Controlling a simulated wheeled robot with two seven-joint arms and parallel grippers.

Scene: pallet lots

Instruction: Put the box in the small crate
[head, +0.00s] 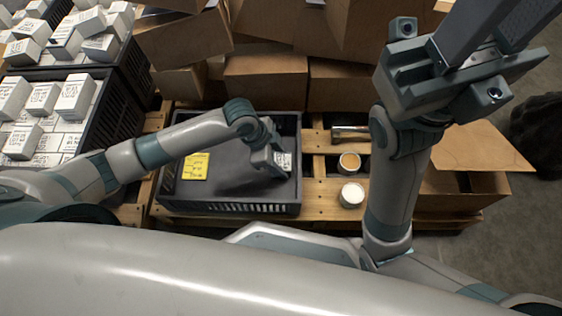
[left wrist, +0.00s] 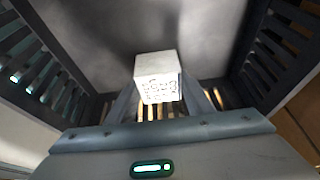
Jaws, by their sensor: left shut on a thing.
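The white box with black print (left wrist: 157,78) is between the fingers of my left gripper (left wrist: 160,100), which is shut on it. In the head view only a small part of the box (head: 283,161) shows beside my left gripper (head: 272,165). The small crate (head: 230,208) is dark grey with slotted walls and stands on a wooden pallet. My left gripper reaches down into its right part, and crate walls show on both sides in the left wrist view. Whether the box touches the floor is unclear. My right gripper (head: 490,45) is raised at top right; its fingertips are out of frame.
A yellow label (head: 195,167) lies in the crate's left part. Two cans (head: 351,194) and a metallic cylinder (head: 350,132) are right of it. Dark crates full of white boxes (head: 75,97) stand at left. Cardboard boxes (head: 265,82) line the back; an open one (head: 460,195) is at right.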

